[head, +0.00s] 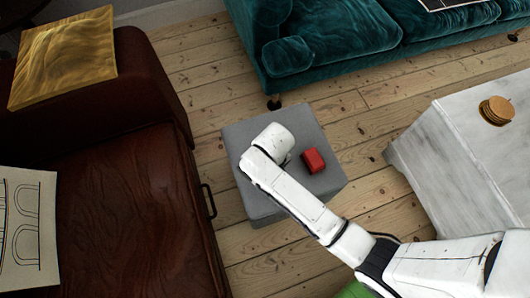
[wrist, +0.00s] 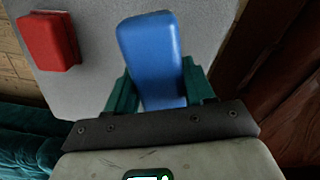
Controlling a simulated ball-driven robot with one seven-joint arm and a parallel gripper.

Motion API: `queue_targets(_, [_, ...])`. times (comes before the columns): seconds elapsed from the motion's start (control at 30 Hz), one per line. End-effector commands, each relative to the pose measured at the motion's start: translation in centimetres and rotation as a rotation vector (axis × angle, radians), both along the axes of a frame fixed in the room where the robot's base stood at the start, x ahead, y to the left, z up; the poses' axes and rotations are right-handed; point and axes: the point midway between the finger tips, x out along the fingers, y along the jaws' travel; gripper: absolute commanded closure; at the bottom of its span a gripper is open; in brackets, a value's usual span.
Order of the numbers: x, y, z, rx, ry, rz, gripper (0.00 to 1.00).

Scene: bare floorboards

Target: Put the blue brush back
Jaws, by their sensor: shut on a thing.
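The blue brush (wrist: 150,45) shows in the wrist view as a smooth blue block with rounded edges. My gripper (wrist: 160,86) is shut on it, with one dark green finger on each side. The brush stands out beyond the fingertips, over the grey top of a square stool (wrist: 92,95). I cannot tell whether it touches the stool. In the head view my arm's white end is over the stool (head: 308,130) and hides the brush and the fingers.
A red block (head: 313,160) lies on the stool, right of my wrist; it also shows in the wrist view (wrist: 48,40). A brown leather chest (head: 130,205) stands left, a teal sofa (head: 330,38) behind, a marble block (head: 465,140) right. Floorboards between are clear.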

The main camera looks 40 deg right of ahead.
Motion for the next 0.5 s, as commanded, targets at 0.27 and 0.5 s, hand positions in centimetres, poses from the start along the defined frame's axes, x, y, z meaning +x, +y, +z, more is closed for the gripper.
queue_targets(0.27, [2.2,0.5,-2.7,0.000,-0.001,0.001,0.75])
queue_targets(0.5, [2.7,0.6,-5.1,-0.001,0.001,0.001,0.75])
